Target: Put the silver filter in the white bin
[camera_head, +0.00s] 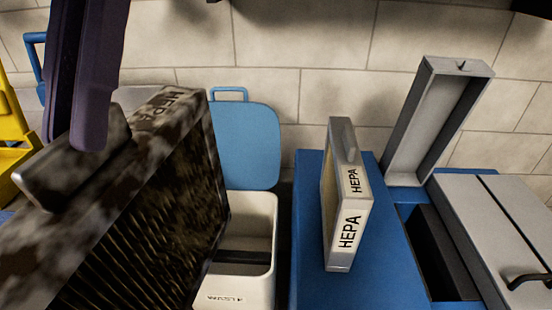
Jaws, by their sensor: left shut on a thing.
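The silver filter (347,205), with HEPA labels on its edge, stands upright on the blue surface right of the bin. The white bin (262,228) is open, its blue lid (246,145) raised behind it. My left gripper (90,138) is shut on the dark handle block of a blotched, dirty HEPA filter (150,195) at the left. That filter is held up close to the camera and hides the left part of the bin. The gripper is well left of the silver filter. My right gripper is not in view.
A grey open housing or cover (436,118) stands tilted behind a dark slot (437,255) in the blue unit (312,250). A grey panel with a black handle (500,225) is at the right. Yellow frame parts (12,150) show at the far left. A tiled wall closes the back.

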